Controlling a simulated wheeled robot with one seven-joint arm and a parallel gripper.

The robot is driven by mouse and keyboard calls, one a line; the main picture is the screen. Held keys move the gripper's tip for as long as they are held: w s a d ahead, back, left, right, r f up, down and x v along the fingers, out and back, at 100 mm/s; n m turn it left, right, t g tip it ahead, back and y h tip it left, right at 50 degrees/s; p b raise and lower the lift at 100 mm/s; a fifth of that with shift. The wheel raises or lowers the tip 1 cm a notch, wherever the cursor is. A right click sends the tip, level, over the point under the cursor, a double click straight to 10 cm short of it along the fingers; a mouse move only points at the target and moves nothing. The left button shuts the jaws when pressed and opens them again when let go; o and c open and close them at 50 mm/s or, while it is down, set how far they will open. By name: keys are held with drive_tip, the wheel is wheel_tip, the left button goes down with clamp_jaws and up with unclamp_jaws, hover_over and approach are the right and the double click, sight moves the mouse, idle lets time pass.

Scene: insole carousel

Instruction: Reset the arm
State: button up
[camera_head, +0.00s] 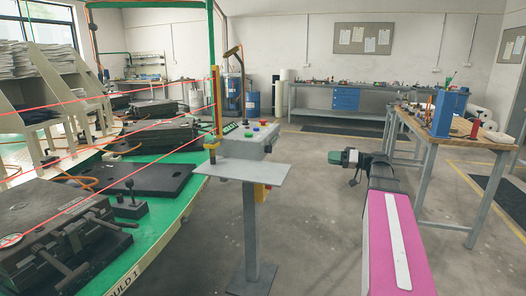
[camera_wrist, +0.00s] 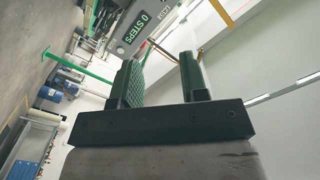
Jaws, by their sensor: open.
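My gripper (camera_wrist: 163,78) shows in the wrist view with two dark green fingers standing well apart. The gap between the fingers is empty. In the head view my gripper (camera_head: 338,157) is at the end of my pink arm, right of the picture's middle. It points away to the left, over bare floor and clear of the control stand. It touches nothing that I can see.
A green carousel table (camera_head: 165,222) with dark moulds fills the left, behind red lines. A control panel (camera_head: 247,140) stands on a grey pedestal. A wooden workbench (camera_head: 440,132) is at right. The concrete floor (camera_head: 310,215) between is clear.

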drive_tip(key=s+a+f+m+g+h, duration=0.1)
drive_tip(key=s+a+f+h, duration=0.15)
drive_tip(key=f, duration=0.35)
drive_tip(key=s+a+f+m+g+h, duration=0.1)
drive_tip(key=a+f+m+h, duration=0.1)
drive_tip(key=a+f, duration=0.3)
drive_tip(key=s+a+f+m+g+h, duration=0.1)
drive_tip(key=s+a+f+h, duration=0.1)
drive_tip(key=f, duration=0.6)
drive_tip(key=s+f+m+g+h, duration=0.2)
drive_tip(key=s+f+h, duration=0.8)
drive_tip(key=f, duration=0.6)
drive_tip(key=shift+s+a+m+g, duration=0.15)
drive_tip(key=shift+s+m+g, duration=0.15)
drive_tip(key=shift+s, duration=0.85)
